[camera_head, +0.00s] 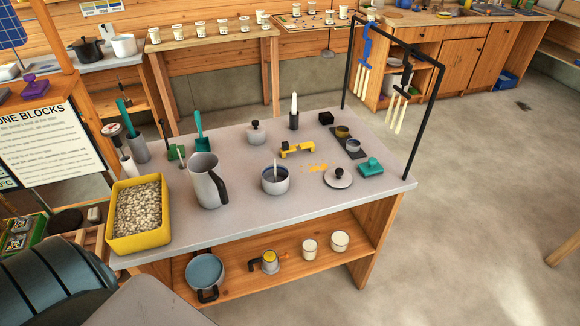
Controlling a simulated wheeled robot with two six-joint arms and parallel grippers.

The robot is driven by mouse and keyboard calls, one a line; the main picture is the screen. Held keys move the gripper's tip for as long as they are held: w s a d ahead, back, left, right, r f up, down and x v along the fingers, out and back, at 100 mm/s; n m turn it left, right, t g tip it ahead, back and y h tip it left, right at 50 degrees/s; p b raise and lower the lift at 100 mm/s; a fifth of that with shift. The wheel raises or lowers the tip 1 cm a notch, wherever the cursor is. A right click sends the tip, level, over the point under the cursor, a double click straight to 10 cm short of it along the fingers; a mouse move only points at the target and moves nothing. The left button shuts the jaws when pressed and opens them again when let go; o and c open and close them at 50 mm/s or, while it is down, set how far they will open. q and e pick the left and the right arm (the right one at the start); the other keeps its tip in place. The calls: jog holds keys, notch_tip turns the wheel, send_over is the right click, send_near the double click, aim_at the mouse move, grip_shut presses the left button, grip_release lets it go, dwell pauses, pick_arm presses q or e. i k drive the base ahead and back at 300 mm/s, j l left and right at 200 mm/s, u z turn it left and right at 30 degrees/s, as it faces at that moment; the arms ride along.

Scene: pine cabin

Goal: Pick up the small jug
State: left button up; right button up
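A tall grey jug (205,181) with a black handle on its right side stands upright on the grey worktop (240,222), near its front left. A much smaller grey vessel (270,262) with yellow on top lies or stands on the wooden shelf (325,272) below. Neither of my grippers is in view.
A yellow tray of pebbles (115,243) is left of the grey jug, and a grey pot (275,183) is to its right. A black rack (428,125) rises at the right edge. The lower shelf holds a blue-grey pan (205,271) and two cream cups (340,241).

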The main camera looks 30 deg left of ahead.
aim_at(204, 169)
jog(key=u, duration=1.6)
jog(key=j+z, duration=0.25)
jog(key=j, duration=0.85)
jog(key=i, duration=0.05)
